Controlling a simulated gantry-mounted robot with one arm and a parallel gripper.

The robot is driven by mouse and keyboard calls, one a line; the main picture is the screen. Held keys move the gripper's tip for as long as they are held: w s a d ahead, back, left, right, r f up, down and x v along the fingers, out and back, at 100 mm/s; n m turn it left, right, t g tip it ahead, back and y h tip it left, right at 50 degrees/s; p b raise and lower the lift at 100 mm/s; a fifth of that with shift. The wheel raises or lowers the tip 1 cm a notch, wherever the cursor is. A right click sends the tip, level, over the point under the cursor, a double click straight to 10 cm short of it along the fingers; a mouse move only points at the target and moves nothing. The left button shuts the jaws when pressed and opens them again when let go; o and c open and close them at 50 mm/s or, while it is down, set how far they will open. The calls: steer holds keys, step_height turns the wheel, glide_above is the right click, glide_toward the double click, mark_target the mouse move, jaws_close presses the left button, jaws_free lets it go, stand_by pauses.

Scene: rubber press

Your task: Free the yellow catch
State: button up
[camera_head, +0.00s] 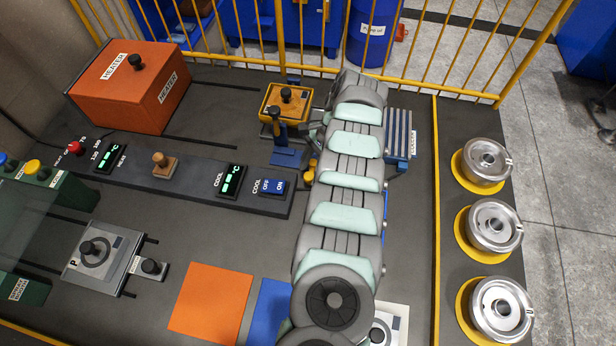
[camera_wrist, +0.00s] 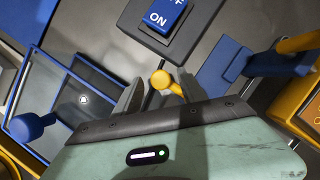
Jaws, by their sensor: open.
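The yellow catch shows in the wrist view as a small rounded knob on a short stem (camera_wrist: 161,79). In the head view a small yellow piece (camera_head: 310,172), apparently the same catch, shows just left of my arm. My gripper (camera_wrist: 160,92) is open, with one grey finger on each side of the yellow catch. The catch's lower end is hidden behind my gripper body, and I cannot tell whether a finger touches it.
A blue COOL switch (camera_wrist: 163,17) lies close above the catch in the wrist view. A blue block (camera_wrist: 236,68) and a yellow frame stand right; a blue-framed tray with a blue knob (camera_wrist: 30,126) is left. An orange heater (camera_head: 130,85) stands at the back left.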

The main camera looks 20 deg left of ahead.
steer(key=shift+s+a+f, duration=0.1)
steer(key=shift+f, duration=0.3)
jaws_close()
stand_by(1.2)
